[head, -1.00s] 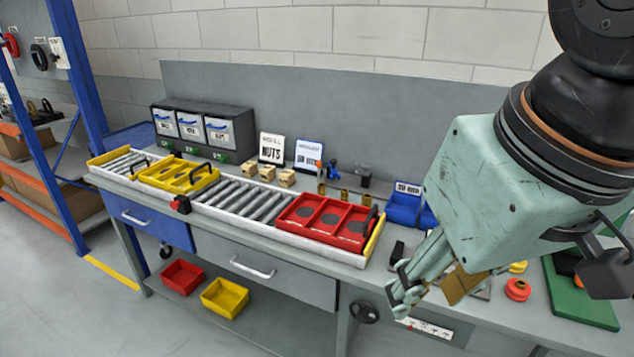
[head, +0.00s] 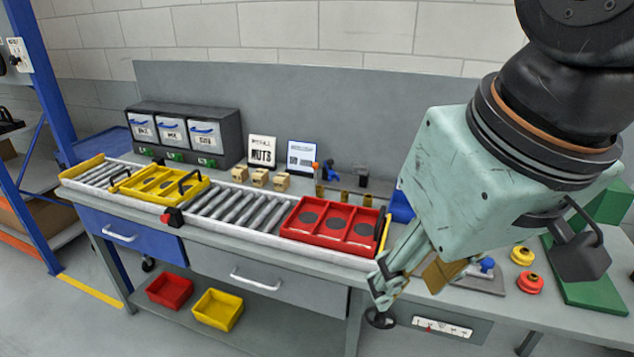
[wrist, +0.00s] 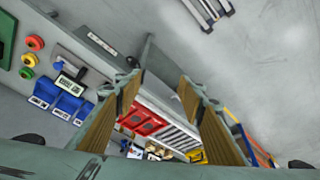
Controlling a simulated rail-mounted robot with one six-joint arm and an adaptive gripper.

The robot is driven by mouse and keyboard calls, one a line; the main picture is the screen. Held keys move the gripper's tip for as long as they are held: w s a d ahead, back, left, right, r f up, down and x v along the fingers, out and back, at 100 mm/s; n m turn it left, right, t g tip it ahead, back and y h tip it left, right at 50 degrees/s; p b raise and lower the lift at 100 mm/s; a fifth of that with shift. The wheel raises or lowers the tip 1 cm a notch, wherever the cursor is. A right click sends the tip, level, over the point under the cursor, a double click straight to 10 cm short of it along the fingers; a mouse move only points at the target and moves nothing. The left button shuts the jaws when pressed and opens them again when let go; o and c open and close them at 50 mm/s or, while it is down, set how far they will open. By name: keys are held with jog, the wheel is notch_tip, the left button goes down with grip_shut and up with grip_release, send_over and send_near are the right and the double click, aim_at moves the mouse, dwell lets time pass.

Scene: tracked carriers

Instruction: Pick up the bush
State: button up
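Several small brass-coloured cylinders, possibly bushes, stand in a row behind the red carrier in the head view; one cylinder (head: 343,196) is near its middle. I cannot tell for sure which thing is the bush. The red carrier (head: 289,217) has three compartments with dark round spots and sits at the right end of the roller track (head: 222,208). My gripper (head: 379,284) hangs in front of the bench's front edge, right of the red carrier, apart from everything. The wrist view shows its two fingers (wrist: 162,84) spread with nothing between them.
A yellow carrier (head: 160,184) sits further left on the track. Wooden blocks (head: 260,177) and signs (head: 262,151) stand behind. Blue bins (head: 401,207), red and yellow buttons (head: 529,283) and a green board (head: 580,285) lie right. Drawers (head: 262,277) are below.

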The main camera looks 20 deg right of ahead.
dwell(0.3)
jog(key=w+d+r+m+g+p, duration=0.1)
jog(key=w+r+m+p, duration=0.15)
jog(key=w, duration=0.55)
jog(key=w+d+r+m+p, duration=0.15)
jog(key=w+r, duration=0.25)
jog(key=w, duration=0.4)
jog(key=m+g+p, duration=0.3)
jog(key=m+p, duration=0.8)
jog(key=p, duration=0.1)
send_over(368, 196)
notch_tip(368, 196, down, 23)
jog(key=shift+f, duration=0.1)
jog(key=shift+f, duration=0.15)
jog(key=shift+f, duration=4.2)
